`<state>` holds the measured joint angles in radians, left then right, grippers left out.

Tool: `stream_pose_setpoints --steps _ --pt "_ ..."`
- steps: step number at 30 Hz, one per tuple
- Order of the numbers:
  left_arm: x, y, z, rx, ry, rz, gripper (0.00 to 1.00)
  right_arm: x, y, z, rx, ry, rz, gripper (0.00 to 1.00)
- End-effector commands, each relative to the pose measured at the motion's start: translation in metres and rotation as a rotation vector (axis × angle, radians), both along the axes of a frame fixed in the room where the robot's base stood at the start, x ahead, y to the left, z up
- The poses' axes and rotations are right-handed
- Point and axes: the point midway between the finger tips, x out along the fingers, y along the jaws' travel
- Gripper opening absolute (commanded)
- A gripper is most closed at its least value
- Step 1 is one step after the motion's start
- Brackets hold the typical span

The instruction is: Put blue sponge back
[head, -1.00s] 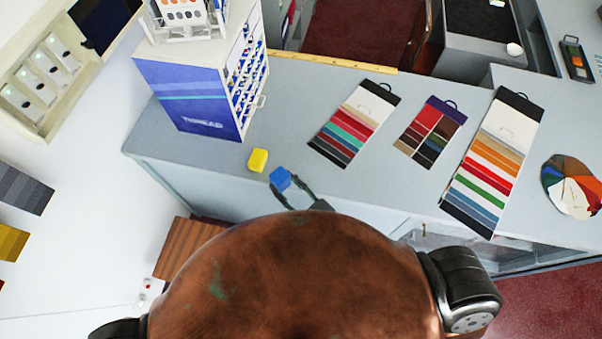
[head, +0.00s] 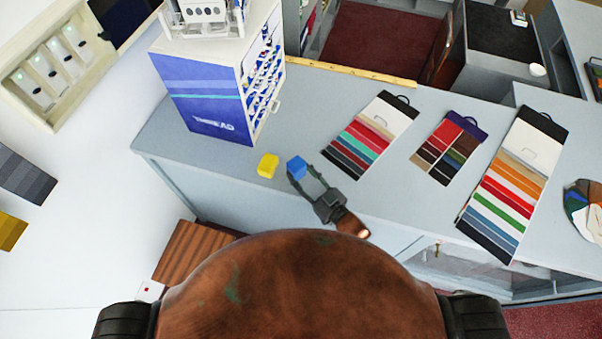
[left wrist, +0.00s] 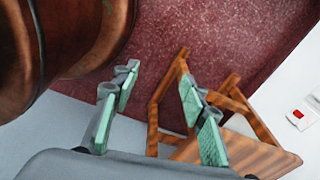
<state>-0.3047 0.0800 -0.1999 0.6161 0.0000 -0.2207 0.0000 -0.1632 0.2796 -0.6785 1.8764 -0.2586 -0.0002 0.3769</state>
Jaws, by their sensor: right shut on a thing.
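The blue sponge (head: 297,167) is a small block in the head view, near the front edge of the grey counter (head: 190,163). My right gripper (head: 301,172) is shut on it, its fingers reaching up from below. I cannot tell whether the sponge touches the counter. A yellow sponge (head: 268,166) lies just left of it, with a small gap between them. My left gripper (left wrist: 155,110) shows in the left wrist view. Its two green-padded fingers are apart with nothing between them, above the red floor and a wooden folding stand (left wrist: 240,140).
A blue and white thread cabinet (head: 215,100) stands behind the sponges at the left. Colour swatch cards (head: 372,136) lie to the right, and a yellow ruler (head: 350,73) lies along the back edge.

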Motion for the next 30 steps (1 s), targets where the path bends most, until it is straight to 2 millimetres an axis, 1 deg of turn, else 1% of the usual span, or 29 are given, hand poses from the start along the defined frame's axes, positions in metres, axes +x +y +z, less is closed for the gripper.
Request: stream_pose_setpoints --steps 1,3,6,11,13,15,18,30 --pt "0.003 0.000 0.000 0.000 -0.003 -0.001 0.40 0.009 0.000 -0.010 -0.002 0.001 -0.001 0.19" --pt "0.006 0.000 0.001 -0.001 -0.007 -0.001 0.40 0.017 -0.001 -0.021 -0.001 0.000 -0.002 0.19" --pt "0.009 -0.001 0.001 -0.001 -0.011 -0.002 0.40 0.026 -0.001 -0.032 -0.001 -0.001 -0.001 0.19" --pt "0.011 -0.001 0.001 -0.002 -0.014 -0.002 0.40 0.033 -0.001 -0.040 0.000 0.000 -0.001 0.19" --pt "0.010 -0.001 0.001 -0.002 -0.014 -0.002 0.40 0.037 -0.001 -0.049 0.000 0.002 -0.002 0.19" --pt "0.010 -0.001 0.000 -0.001 -0.013 -0.002 0.40 0.036 -0.001 -0.060 0.000 0.004 -0.002 0.19" --pt "0.010 -0.001 0.000 -0.001 -0.013 -0.002 0.40 0.036 -0.001 -0.071 -0.001 0.001 -0.002 0.19" --pt "0.008 -0.001 -0.002 -0.001 -0.010 -0.002 0.40 0.035 -0.001 -0.077 0.000 0.000 -0.001 0.19"
